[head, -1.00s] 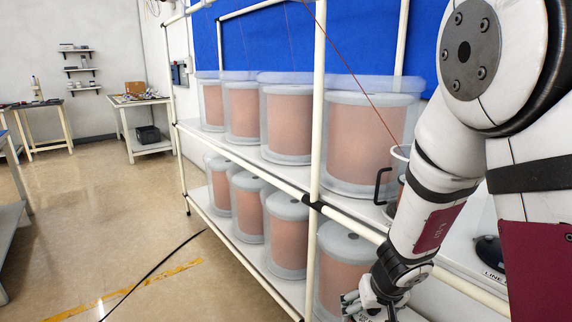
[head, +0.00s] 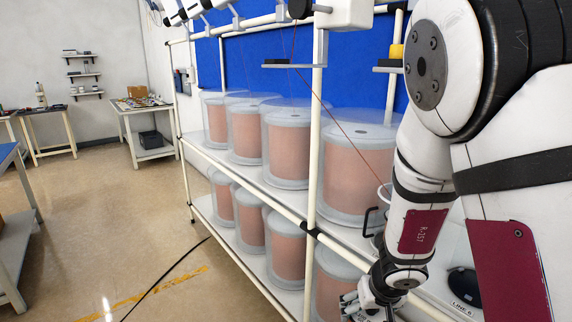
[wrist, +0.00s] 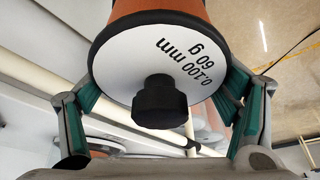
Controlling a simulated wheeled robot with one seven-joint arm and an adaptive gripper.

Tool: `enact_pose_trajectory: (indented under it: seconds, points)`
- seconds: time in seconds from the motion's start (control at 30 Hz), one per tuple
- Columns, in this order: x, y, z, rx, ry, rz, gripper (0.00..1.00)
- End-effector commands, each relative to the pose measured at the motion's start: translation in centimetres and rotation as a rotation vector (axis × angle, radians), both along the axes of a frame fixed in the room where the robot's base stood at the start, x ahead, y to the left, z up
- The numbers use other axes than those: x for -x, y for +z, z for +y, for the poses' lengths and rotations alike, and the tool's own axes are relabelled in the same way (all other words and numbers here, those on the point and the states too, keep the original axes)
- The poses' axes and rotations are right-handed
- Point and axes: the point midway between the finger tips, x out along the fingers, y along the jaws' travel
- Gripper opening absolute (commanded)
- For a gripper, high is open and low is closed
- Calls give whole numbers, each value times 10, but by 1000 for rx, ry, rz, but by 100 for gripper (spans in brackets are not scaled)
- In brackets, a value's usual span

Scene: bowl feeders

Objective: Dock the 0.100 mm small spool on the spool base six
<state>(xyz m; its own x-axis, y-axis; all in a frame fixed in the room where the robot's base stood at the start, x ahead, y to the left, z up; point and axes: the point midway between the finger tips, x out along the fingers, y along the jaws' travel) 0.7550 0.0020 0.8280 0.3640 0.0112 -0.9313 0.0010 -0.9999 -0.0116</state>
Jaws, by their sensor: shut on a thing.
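The small spool (wrist: 135,60) fills the top middle of the wrist view. It has a white end face printed "0.100 mm 60 g", a black hub knob (wrist: 159,103), a dark rim and copper-coloured wire. My gripper (wrist: 163,90) is shut on it, with a green-padded finger at either side. In the head view my gripper (head: 362,304) is low at the bottom edge, and the spool cannot be made out there. A black round base (head: 463,283) with a "LINE 6" label lies at the lower right, partly beside my arm; it looks empty.
A white pipe rack (head: 316,130) holds two rows of large copper spools in clear covers (head: 358,170). A black handle (head: 371,222) and a taut orange wire are near my forearm. Rack rails run close to my gripper. The floor (head: 100,240) at left is open, with a black cable.

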Motion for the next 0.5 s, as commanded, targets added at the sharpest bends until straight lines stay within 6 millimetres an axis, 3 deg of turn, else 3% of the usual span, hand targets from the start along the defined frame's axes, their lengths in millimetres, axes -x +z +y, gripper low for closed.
enact_pose_trajectory:
  seconds: [0.03, 0.2, 0.5]
  points:
    - [5, 14, 0, -1, -2, -4, 20]
    - [17, 37, 0, 3, -1, -9, 20]
    - [32, 67, -2, 8, -1, -18, 20]
